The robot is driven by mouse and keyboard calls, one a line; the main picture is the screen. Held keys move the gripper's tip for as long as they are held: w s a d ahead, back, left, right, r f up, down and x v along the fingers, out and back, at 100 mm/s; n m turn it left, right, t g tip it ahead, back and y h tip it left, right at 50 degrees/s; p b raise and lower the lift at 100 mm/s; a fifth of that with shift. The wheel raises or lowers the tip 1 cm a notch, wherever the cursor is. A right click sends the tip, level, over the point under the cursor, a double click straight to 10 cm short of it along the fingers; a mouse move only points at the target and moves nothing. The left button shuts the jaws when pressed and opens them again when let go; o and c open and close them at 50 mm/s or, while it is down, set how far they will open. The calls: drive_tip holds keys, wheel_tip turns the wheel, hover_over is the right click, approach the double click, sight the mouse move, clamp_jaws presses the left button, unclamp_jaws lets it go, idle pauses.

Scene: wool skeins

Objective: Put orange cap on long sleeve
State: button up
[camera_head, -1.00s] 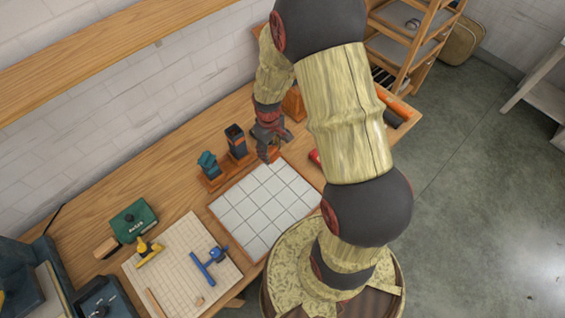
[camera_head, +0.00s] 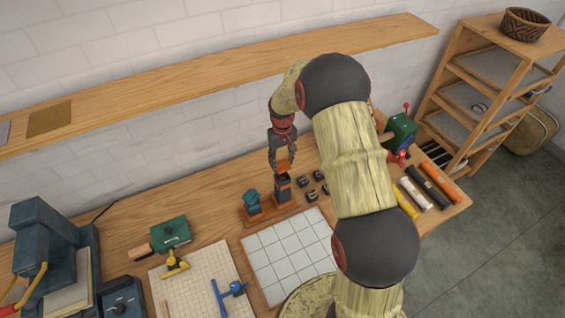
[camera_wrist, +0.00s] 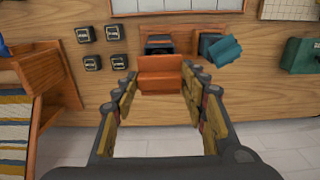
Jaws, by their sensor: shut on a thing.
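My gripper (camera_head: 284,160) is shut on the orange cap (camera_wrist: 160,68), which shows between the fingers in the wrist view and is small in the head view (camera_head: 284,154). The long sleeve (camera_head: 283,190), dark with an orange band, stands upright in a wooden base (camera_head: 268,213). In the head view the cap is just above the sleeve's top. In the wrist view the sleeve's dark top (camera_wrist: 160,43) shows just past the cap, partly hidden by it. I cannot tell whether they touch. A teal cap (camera_head: 251,198) sits tilted on the shorter sleeve beside it.
Several small black blocks (camera_head: 315,177) lie right of the base. A white tiled board (camera_head: 290,255) lies in front. A green box (camera_head: 170,232) is at left. Rolls (camera_head: 438,182) and a green device (camera_head: 400,132) are at right. A wall shelf (camera_head: 220,70) runs behind.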

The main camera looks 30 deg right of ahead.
drive_tip(key=shift+f+b, duration=1.45)
drive_tip(key=shift+f, duration=1.4)
drive_tip(key=shift+f+b, duration=0.15)
drive_tip(key=shift+b, duration=0.25)
idle(0.4)
drive_tip(key=o, duration=0.9)
drive_tip(key=shift+o, duration=0.9)
drive_tip(key=o, duration=0.3)
drive_tip(key=shift+s+r+p, duration=0.1)
drive_tip(key=shift+r+p, duration=1.65)
drive_tip(key=shift+r, duration=1.8)
drive_tip(key=shift+c, duration=0.7)
